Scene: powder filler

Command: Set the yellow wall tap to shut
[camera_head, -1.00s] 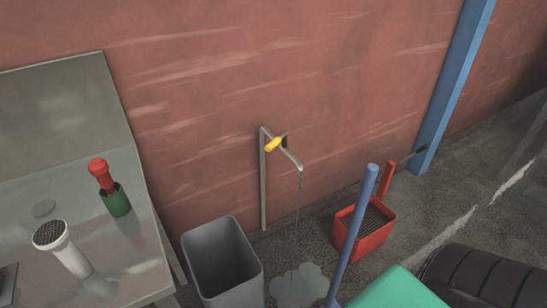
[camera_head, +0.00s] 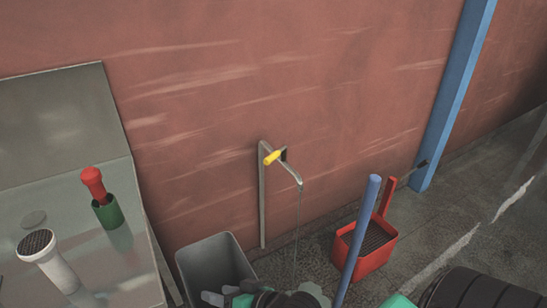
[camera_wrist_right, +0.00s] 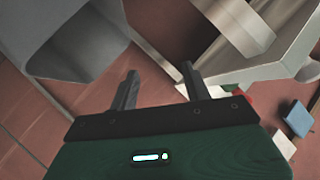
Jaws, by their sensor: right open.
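The wall tap has a yellow handle (camera_head: 272,157) on a grey pipe and spout (camera_head: 291,171) against the red wall. The handle points out to the lower left, at an angle to the spout. A thin stream of water (camera_head: 296,225) falls from the spout. My right gripper (camera_head: 211,297) is low at the bottom edge of the head view, in front of the grey bin and well below the tap. In the right wrist view its two fingers (camera_wrist_right: 158,82) stand apart with nothing between them. The tap is not visible in the wrist view. My left gripper is not in view.
A grey bin (camera_head: 213,260) stands below and left of the tap. A blue pole (camera_head: 360,235) and a red bucket (camera_head: 375,255) are to the right. A metal table (camera_head: 120,270) at left bears a red-and-green item (camera_head: 105,208) and a white cylinder (camera_head: 52,265).

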